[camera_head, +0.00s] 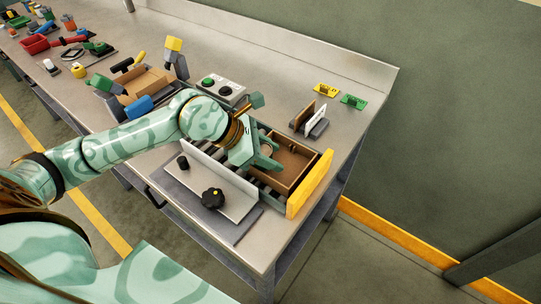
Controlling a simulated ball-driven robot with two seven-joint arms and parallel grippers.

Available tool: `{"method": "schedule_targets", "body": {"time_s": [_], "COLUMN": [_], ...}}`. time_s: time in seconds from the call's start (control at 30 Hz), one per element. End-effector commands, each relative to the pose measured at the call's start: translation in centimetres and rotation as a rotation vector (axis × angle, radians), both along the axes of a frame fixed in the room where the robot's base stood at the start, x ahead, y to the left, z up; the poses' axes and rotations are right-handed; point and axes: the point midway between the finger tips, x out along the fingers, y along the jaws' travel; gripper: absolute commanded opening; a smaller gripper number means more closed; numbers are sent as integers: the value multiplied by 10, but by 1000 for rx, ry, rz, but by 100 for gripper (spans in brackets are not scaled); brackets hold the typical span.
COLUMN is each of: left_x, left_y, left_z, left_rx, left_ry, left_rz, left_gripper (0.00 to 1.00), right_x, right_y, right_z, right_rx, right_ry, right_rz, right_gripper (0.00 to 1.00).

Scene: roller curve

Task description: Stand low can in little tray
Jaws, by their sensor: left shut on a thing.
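A brown open-topped tray (296,164) sits on the roller track at the right end of the bench, beside a yellow end stop (311,184). My left gripper (267,160) is at the tray's left side, shut on the tray's wall as far as I can see. The fingers hide that part of the wall. The visible inside of the tray looks empty. I cannot make out the low can for certain; a small yellow can-like item (78,71) stands far left on the bench. My right gripper is not in view.
A grey plate with a black knob (213,198) and an upright metal guide (217,172) lie in front of the rollers. A small rack (308,119), green card (353,102) and yellow card (326,89) are behind.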

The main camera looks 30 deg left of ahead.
Motion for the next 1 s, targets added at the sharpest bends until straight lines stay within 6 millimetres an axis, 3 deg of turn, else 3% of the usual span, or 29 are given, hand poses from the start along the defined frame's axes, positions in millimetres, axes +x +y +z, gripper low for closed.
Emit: {"method": "schedule_targets", "body": {"time_s": [0.07, 0.37, 0.4, 0.43, 0.77, 1.0], "left_x": [0, 0, 0, 0, -2, -24], "left_y": [0, 0, 1, 1, 4, 33], "left_z": [-9, -10, -11, -11, -4, 32], "left_rx": [-1, 0, 0, 0, 1, 7], "left_ry": [0, -2, -1, -1, -2, 0], "left_rz": [1, 0, 1, 1, 1, 0], "left_gripper": [14, 14, 46, 52, 52, 52], "right_x": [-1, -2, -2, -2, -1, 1], "right_y": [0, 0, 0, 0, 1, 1], "right_z": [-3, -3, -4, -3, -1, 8], "right_rx": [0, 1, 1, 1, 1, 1], "right_ry": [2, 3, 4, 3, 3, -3], "right_rz": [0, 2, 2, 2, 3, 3], "right_gripper": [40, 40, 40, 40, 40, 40]}}
